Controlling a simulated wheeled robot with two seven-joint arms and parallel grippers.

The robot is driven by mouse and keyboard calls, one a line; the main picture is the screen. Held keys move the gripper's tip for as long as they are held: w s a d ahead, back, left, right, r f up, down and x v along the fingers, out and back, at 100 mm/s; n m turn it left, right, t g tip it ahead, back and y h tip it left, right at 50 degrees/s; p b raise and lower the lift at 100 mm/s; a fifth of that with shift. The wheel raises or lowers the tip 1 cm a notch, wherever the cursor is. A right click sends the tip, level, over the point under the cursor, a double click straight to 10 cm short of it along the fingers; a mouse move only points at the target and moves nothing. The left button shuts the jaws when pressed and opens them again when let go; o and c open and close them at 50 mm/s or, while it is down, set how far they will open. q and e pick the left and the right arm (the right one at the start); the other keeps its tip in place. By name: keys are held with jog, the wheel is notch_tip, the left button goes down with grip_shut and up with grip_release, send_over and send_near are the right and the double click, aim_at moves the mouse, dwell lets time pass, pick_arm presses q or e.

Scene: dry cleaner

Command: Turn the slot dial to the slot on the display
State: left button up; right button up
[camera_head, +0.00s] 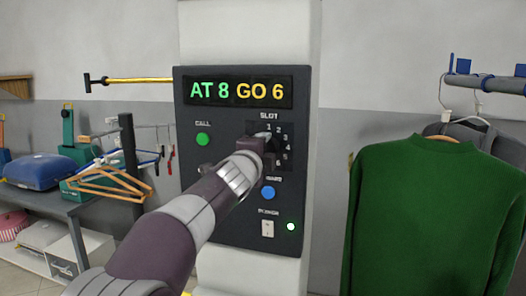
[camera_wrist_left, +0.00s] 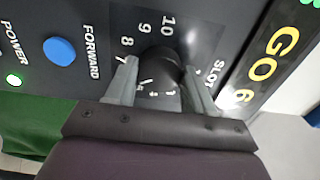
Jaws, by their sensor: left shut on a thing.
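A dark control panel (camera_head: 225,225) is fixed to a pale column. Its display (camera_head: 240,91) reads AT 8 in green and GO 6 in yellow. The slot dial (camera_wrist_left: 160,66) is a dark round knob with numbers around it; 7, 8, 9 and 10 read clearly in the left wrist view. My left gripper (camera_wrist_left: 163,84) is shut on the dial, with one finger on each side of it. In the head view my left gripper (camera_head: 262,142) and forearm cover most of the dial. I cannot tell which number the dial points at. My right gripper is not in view.
A green call button (camera_head: 203,139), a blue forward button (camera_head: 268,193) and a white power switch (camera_head: 267,229) with a lit green lamp (camera_head: 291,226) share the panel. A green sweater (camera_head: 435,220) hangs at the right. A table with wooden hangers (camera_head: 105,183) stands at the left.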

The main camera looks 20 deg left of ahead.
pick_arm(q)
jog(key=o, duration=1)
jog(key=s+b, duration=0.1)
jog(key=s, duration=1.1)
jog(key=shift+s+a+b, duration=0.2)
jog(key=shift+s+b, duration=0.15)
